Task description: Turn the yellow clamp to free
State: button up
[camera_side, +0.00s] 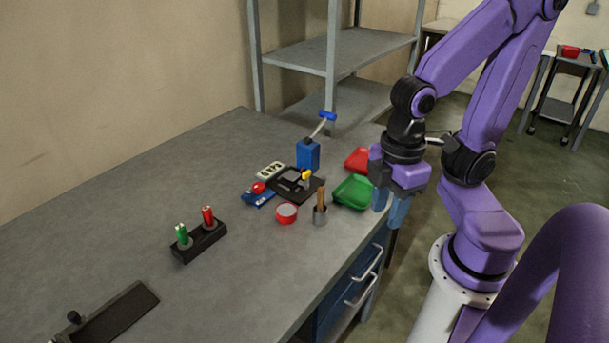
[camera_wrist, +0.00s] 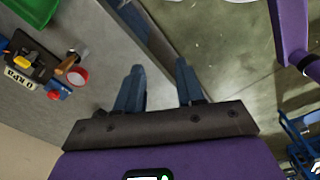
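The yellow clamp (camera_side: 307,175) is a small yellow piece on a black fixture (camera_side: 311,192) on the grey table. My gripper (camera_side: 389,209) is off the table's right edge, pointing down and well apart from the clamp. In the wrist view my gripper (camera_wrist: 158,72) has its two blue fingers spread, with nothing between them.
A black holder (camera_side: 199,241) carries red and green cylinders. The table's left part is mostly clear.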

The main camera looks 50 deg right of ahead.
jog(key=w+r+n+h, duration=0.2)
jog(key=w+r+n, duration=0.1)
jog(key=w, duration=1.3)
jog(key=n+h, duration=0.2)
jog(key=h, duration=0.1)
send_over(307, 171)
jog(key=a, duration=0.7)
jog(key=x, duration=1.7)
jog(key=shift+s+a, duration=0.15)
jog(key=shift+a, duration=0.05)
grip_shut()
